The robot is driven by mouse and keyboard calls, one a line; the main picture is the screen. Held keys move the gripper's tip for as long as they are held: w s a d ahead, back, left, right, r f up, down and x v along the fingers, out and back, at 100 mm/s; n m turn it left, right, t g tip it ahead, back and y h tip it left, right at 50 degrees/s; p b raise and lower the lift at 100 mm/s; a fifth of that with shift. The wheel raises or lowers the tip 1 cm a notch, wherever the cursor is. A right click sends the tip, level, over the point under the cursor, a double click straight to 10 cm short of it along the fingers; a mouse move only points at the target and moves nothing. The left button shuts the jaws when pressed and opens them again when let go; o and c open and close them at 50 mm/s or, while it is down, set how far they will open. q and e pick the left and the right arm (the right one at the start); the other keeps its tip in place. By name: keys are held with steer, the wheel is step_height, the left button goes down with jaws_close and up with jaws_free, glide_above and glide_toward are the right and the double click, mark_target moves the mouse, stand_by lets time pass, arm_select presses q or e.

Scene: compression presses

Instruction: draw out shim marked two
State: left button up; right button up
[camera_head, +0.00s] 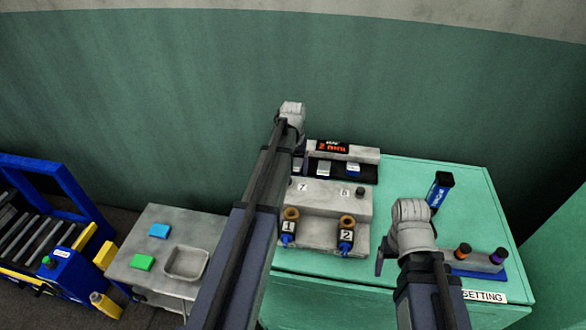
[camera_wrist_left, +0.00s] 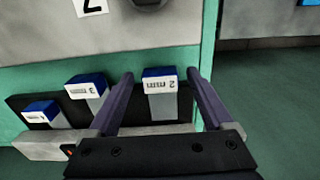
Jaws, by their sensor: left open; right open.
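In the left wrist view, the shim marked two (camera_wrist_left: 160,98) is a pale upright strip with a blue top, standing in a dark rack. My left gripper (camera_wrist_left: 160,77) is open, one finger on each side of this shim, with gaps showing on both sides. The shim marked three (camera_wrist_left: 90,93) stands beside it, outside the fingers. In the head view, the left arm partly hides the left end of the shim rack (camera_head: 341,173). My right gripper (camera_head: 380,259) is open and empty, low at the right of the press block; one finger shows clearly.
Another blue-topped shim (camera_wrist_left: 44,115) stands at the rack's far left. Two presses marked 1 (camera_head: 288,227) and 2 (camera_head: 346,236) stand on the green cabinet (camera_head: 465,185). A dark blue can (camera_head: 439,190) and a knob block (camera_head: 480,261) are at right. A grey side table (camera_head: 160,215) is at left.

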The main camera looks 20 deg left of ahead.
arm_select(q)
steer(key=shift+r+p, duration=3.9)
steer(key=shift+r, duration=0.05)
arm_select(e)
step_height(320, 180, up, 8)
arm_select(q)
steer(key=shift+f, duration=0.15)
arm_select(e)
steer(key=shift+f, duration=0.2)
arm_select(q)
step_height(320, 180, down, 8)
steer(key=b, duration=0.8)
arm_select(e)
step_height(320, 180, down, 8)
steer(key=shift+r, duration=0.1)
arm_select(q)
steer(key=shift+w, duration=0.1)
steer(key=shift+r, duration=0.35)
arm_select(e)
steer(key=shift+r, duration=0.25)
